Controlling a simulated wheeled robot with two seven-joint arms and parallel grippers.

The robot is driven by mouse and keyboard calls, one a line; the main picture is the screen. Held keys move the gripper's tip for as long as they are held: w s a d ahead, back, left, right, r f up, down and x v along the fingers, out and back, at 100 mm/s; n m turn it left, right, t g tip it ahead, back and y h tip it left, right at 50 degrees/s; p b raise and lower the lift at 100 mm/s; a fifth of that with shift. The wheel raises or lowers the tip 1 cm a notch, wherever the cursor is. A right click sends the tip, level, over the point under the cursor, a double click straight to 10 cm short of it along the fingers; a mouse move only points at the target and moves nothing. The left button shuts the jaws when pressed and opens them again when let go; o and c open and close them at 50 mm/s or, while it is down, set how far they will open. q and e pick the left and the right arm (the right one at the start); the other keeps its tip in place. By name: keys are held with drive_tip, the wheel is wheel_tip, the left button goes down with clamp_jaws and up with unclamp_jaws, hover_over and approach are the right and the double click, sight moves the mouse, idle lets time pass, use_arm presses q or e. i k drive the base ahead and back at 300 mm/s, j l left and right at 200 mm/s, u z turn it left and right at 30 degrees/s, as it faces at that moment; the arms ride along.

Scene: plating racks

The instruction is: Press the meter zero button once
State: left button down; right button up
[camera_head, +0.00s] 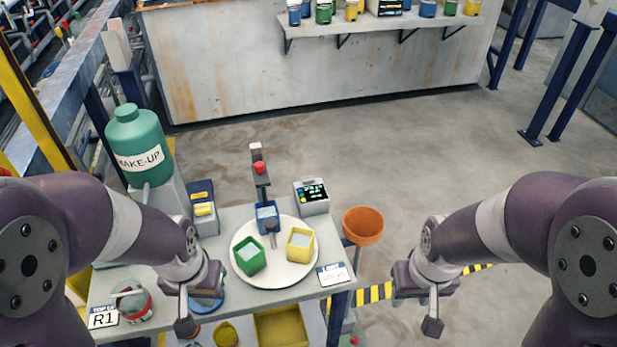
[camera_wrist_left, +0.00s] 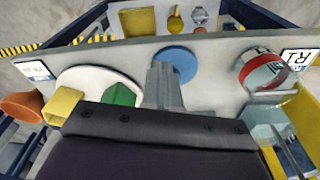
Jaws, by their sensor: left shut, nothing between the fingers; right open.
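The meter (camera_head: 311,196) is a small grey box with a dark screen and small coloured marks on its face, standing at the back right of the table. I cannot tell which mark is the zero button. My left gripper (camera_head: 185,326) is shut and empty over the front left of the table, well apart from the meter. In the left wrist view its fingers (camera_wrist_left: 162,88) point towards a blue disc (camera_wrist_left: 177,64). My right gripper (camera_head: 432,326) is open and empty, right of the table. The meter does not show in the left wrist view.
A white round plate (camera_head: 274,278) holds green, yellow and blue square cups. An orange bucket (camera_head: 363,226) stands right of the table. A green MAKE-UP jug (camera_head: 137,145) stands back left. A red-rimmed jar (camera_head: 133,303) is by the R1 card (camera_head: 103,317).

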sight(310, 179)
drive_tip(key=i+l+u, duration=0.15)
drive_tip(key=l+u, duration=0.15)
drive_tip(key=l, duration=0.5)
drive_tip(key=i+l+u, duration=0.1)
drive_tip(key=l+u, duration=0.15)
drive_tip(key=l, duration=0.6)
